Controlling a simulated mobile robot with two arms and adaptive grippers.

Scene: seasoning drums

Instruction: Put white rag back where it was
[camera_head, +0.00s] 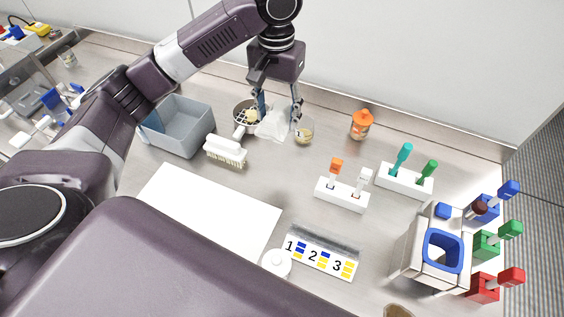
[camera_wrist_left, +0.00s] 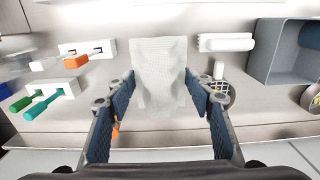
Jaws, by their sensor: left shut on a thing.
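The white rag (camera_head: 272,124) is at the back of the counter, between a strainer and a small glass jar. My left gripper (camera_head: 279,108) is over it from above, one finger on either side. In the left wrist view the rag (camera_wrist_left: 160,75) is a pale, slightly creased sheet extending between the two blue-padded fingers of the left gripper (camera_wrist_left: 162,95). The gripper is shut on the rag, with the fingers well apart across its width. Whether the rag is clear of the counter cannot be told. My right gripper does not show.
A grey bin (camera_head: 181,128), white brush (camera_head: 226,151) and strainer (camera_head: 242,122) stand left of the rag. The small jar (camera_head: 304,131) is close at its right, then an orange-topped bottle (camera_head: 361,124). White holders (camera_head: 342,196) with coloured tools stand front right. A white sheet (camera_head: 205,215) lies in front.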

